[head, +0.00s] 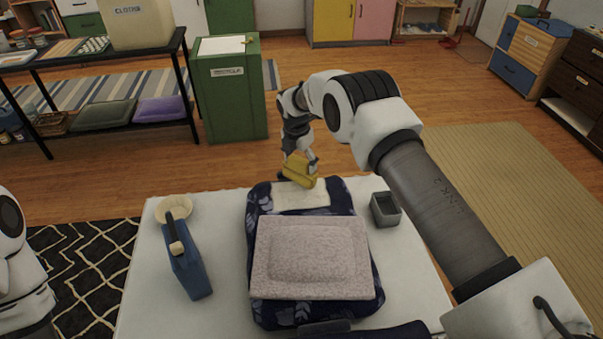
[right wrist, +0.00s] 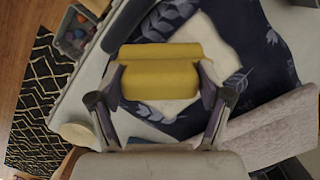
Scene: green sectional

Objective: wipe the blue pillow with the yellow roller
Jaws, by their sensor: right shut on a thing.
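The dark blue pillow (head: 258,205) with pale leaf prints lies on the white table. A pale cream patch (head: 301,198) shows at its far end, and a pinkish-grey cushion (head: 312,258) covers much of its middle. My right gripper (head: 301,165) is shut on the yellow roller (head: 299,180), at the pillow's far edge by the patch. In the right wrist view, the roller (right wrist: 160,72) sits between both fingers (right wrist: 162,88), over the pillow (right wrist: 170,22) and patch (right wrist: 213,45). I cannot tell whether the roller touches the pillow. My left gripper is not in view.
A green recycle bin (head: 230,105) stands on the floor beyond.

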